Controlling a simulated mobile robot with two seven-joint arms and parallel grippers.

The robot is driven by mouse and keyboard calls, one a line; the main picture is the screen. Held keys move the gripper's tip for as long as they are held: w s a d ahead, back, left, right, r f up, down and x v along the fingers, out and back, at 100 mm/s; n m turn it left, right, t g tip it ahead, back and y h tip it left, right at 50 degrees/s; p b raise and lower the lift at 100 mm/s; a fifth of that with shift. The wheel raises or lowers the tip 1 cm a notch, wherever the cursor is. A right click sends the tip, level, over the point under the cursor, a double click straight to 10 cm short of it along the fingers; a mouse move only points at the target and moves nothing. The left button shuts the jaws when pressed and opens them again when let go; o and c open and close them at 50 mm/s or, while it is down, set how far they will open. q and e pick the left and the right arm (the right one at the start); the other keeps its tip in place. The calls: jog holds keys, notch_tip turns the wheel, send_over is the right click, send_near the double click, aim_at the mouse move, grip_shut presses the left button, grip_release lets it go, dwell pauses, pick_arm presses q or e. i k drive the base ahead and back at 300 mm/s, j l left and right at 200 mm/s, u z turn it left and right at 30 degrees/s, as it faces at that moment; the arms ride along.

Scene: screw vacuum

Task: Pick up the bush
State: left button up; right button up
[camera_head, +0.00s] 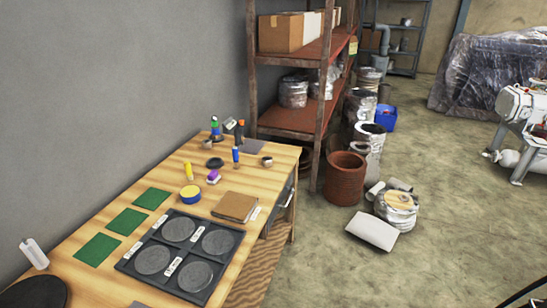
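I can make out no bush in the head view. Neither of my grippers is in view. A wooden workbench (95,290) runs along the left wall. Several small things stand near its far end, among them a blue upright item (236,155), a yellow one (189,171), a purple one (213,176) and a green-topped bottle (215,128). They are too small to name surely.
A black tray (128,266) with grey discs, green squares (97,249), a round yellow-and-blue tin (190,194) and a brown box (234,207) lie on the bench.

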aim_at(268, 162)
jog(key=i+l, duration=0.55)
jog(key=i, duration=0.15)
jog(key=i+l, duration=1.15)
jog(key=i, duration=0.25)
jog(key=i+l+u, duration=0.35)
jog(key=i+l, duration=0.45)
jog(key=l, duration=0.1)
